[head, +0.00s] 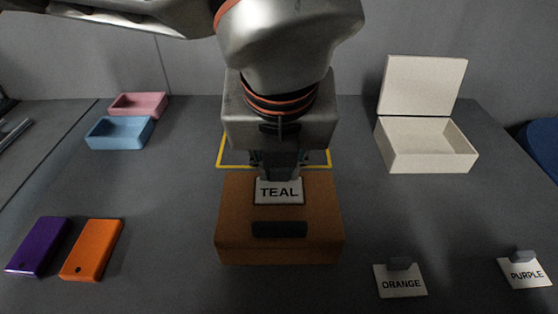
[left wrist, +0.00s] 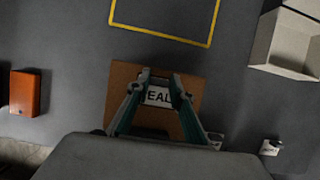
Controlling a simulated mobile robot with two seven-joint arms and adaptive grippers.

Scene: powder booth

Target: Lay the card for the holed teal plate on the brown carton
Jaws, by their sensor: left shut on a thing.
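The white card reading TEAL (head: 279,192) is between the fingers of my left gripper (head: 279,172). It is over the top of the brown carton (head: 232,230), toward the far edge; I cannot tell whether it touches the lid. In the left wrist view the card (left wrist: 159,96) shows between the two fingers (left wrist: 160,80), with the carton (left wrist: 124,74) below. A dark tab or handle (head: 279,229) sits on the carton's near side. No teal plate is visible. My right gripper is not in view.
Cards reading ORANGE (head: 401,283) and PURPLE (head: 525,274) lie at the right front. Purple (head: 40,245) and orange (head: 92,248) holed plates lie left. Blue (head: 120,133) and pink (head: 138,104) trays and an open cream box (head: 425,150) stand behind. A yellow outline (left wrist: 165,36) is behind the carton.

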